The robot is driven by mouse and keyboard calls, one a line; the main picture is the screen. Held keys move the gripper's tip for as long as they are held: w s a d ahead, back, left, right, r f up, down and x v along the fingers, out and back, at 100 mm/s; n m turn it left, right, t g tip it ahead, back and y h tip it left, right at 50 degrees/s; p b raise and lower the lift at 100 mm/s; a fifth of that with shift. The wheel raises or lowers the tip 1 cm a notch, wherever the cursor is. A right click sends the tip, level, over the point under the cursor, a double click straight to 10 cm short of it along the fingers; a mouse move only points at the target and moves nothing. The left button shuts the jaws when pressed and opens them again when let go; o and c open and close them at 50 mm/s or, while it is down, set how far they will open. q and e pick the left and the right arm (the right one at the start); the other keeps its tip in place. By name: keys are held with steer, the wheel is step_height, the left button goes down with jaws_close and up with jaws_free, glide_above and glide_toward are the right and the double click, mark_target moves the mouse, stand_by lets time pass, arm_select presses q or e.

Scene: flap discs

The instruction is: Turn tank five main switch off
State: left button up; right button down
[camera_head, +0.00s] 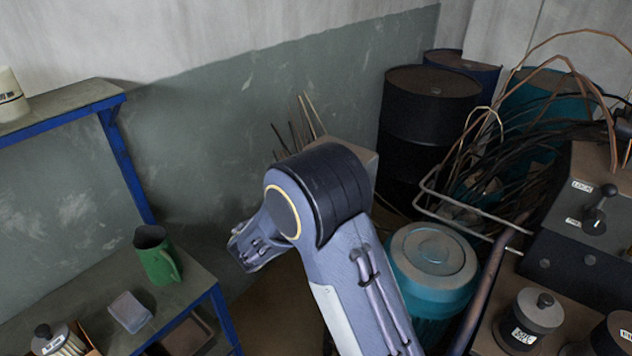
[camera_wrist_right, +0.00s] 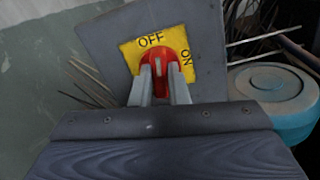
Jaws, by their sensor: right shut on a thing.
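In the right wrist view a red rotary switch knob (camera_wrist_right: 158,60) sits on a yellow plate (camera_wrist_right: 128,55) on a grey box (camera_wrist_right: 208,45). The plate reads OFF above the knob and ON to its right. The knob's handle looks roughly upright in the picture, in line with OFF. My right gripper (camera_wrist_right: 160,72) has one finger on each side of the handle and is shut on it. The fingers hide the knob's lower part. In the head view my right arm covers the gripper and knob; part of a grey box (camera_head: 361,160) shows behind it. My left gripper is not in view.
A teal drum (camera_head: 432,262) stands close right of my arm, with dark barrels (camera_head: 430,105) behind. Loose cables (camera_head: 470,165) and a black switch panel (camera_head: 585,250) are at the right. A blue-framed shelf (camera_head: 125,165) with a green jug (camera_head: 156,260) is at the left.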

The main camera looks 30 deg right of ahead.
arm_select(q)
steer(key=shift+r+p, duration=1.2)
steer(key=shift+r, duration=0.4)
arm_select(e)
steer(key=shift+n, duration=1.3)
steer(key=shift+f, duration=0.1)
steer(key=c, duration=1.4)
jaws_free()
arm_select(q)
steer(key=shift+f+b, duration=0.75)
arm_select(e)
steer(key=v, duration=0.8)
steer(key=shift+d, duration=0.15)
